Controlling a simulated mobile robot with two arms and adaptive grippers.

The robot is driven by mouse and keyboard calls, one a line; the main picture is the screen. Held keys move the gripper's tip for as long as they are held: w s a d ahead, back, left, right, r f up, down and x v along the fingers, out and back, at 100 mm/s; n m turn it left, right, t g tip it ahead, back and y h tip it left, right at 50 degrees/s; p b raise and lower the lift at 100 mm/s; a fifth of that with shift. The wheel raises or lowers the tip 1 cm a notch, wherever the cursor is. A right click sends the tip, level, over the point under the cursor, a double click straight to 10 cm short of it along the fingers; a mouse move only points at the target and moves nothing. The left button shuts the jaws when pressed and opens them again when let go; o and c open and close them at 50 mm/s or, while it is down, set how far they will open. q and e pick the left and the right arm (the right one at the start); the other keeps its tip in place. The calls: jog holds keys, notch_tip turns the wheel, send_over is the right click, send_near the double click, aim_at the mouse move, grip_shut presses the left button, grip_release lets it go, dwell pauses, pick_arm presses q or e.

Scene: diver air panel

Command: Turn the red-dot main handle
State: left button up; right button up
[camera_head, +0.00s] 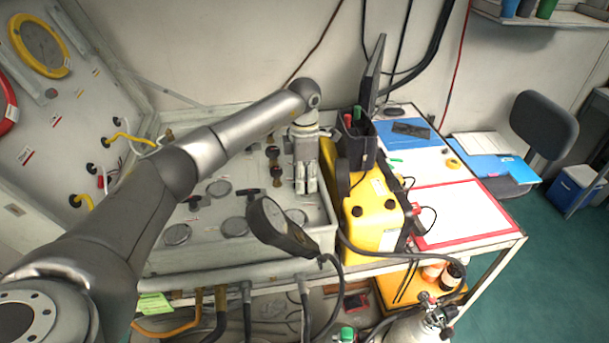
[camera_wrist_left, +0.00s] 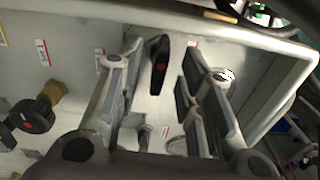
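My left gripper (camera_head: 306,186) points down over the right part of the grey air panel (camera_head: 160,258), next to the yellow case. In the left wrist view the gripper (camera_wrist_left: 161,58) is open, with a gap between its two padded fingers. A black elongated handle with a red dot (camera_wrist_left: 160,66) shows in that gap, apart from both fingers as seen here. I cannot tell how deep it sits between them. Another black knob with a red dot (camera_wrist_left: 31,117) is on a brass fitting, left of the fingers. My right gripper is not in view.
The yellow case (camera_head: 372,222) is just right of the gripper. More valves and dials lie to its left. A red-framed sheet (camera_head: 463,212) lies on the table.

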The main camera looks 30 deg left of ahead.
pick_arm(q)
grip_shut()
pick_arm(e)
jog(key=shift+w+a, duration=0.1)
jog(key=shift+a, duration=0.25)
